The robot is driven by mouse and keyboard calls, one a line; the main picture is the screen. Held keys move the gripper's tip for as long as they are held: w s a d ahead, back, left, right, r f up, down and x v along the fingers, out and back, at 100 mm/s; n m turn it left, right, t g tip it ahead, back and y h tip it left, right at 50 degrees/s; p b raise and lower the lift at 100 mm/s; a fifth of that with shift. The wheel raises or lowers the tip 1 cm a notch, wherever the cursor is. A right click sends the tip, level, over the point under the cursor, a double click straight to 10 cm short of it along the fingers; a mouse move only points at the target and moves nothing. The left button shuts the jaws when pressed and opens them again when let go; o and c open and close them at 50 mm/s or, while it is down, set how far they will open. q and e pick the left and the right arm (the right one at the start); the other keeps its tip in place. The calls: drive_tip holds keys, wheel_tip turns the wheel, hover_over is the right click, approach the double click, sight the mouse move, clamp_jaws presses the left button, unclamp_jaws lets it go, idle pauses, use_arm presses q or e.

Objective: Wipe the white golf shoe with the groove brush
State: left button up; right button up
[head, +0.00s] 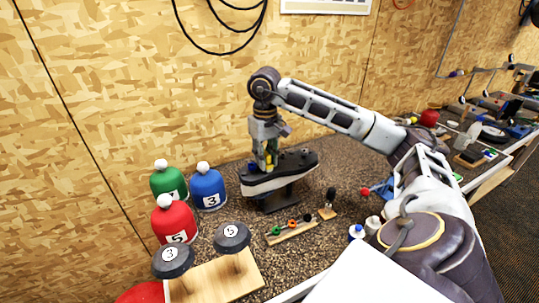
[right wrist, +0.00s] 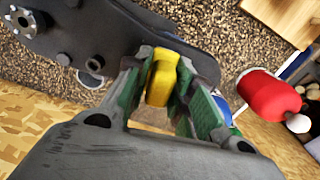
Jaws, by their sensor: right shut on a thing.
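The white golf shoe (head: 262,185) sits sole up on a dark stand (head: 285,198) at the back of the table. Its dark studded sole (right wrist: 110,28) fills the upper left of the right wrist view. My right gripper (head: 265,153) is over the left part of the sole. It is shut on a yellow piece that appears to be the groove brush (right wrist: 162,76). The brush's lower end is hidden, so I cannot tell whether it touches the sole. My left gripper is not in view.
Green, blue (head: 208,188) and red (head: 174,222) numbered headcovers stand left of the shoe, also red in the wrist view (right wrist: 265,95). Numbered dark club heads (head: 231,237) stand on a wooden block in front. A small wooden tool rack (head: 292,233) lies before the stand.

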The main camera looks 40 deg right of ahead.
sight(279, 164)
drive_tip(key=shift+w+a+f, duration=0.1)
drive_tip(key=shift+a, duration=0.3)
drive_tip(key=shift+a, duration=0.1)
drive_tip(key=shift+w, duration=0.2)
idle(0.3)
drive_tip(key=shift+s+d, duration=0.1)
drive_tip(key=shift+d, duration=0.4)
drive_tip(key=shift+s+d+b, duration=0.2)
drive_tip(key=shift+d+b, duration=0.15)
drive_tip(key=shift+d, duration=0.15)
drive_tip(key=shift+s+d+b, duration=0.15)
drive_tip(key=shift+d+b, duration=0.2)
drive_tip(key=shift+d, duration=0.1)
drive_tip(key=shift+d, duration=0.1)
drive_tip(key=shift+s+d+b, duration=0.25)
drive_tip(key=shift+d+b, duration=0.25)
drive_tip(key=shift+d, duration=0.1)
drive_tip(key=shift+s+d+b, duration=0.2)
drive_tip(key=shift+d+b, duration=0.3)
drive_tip(key=shift+d, duration=0.1)
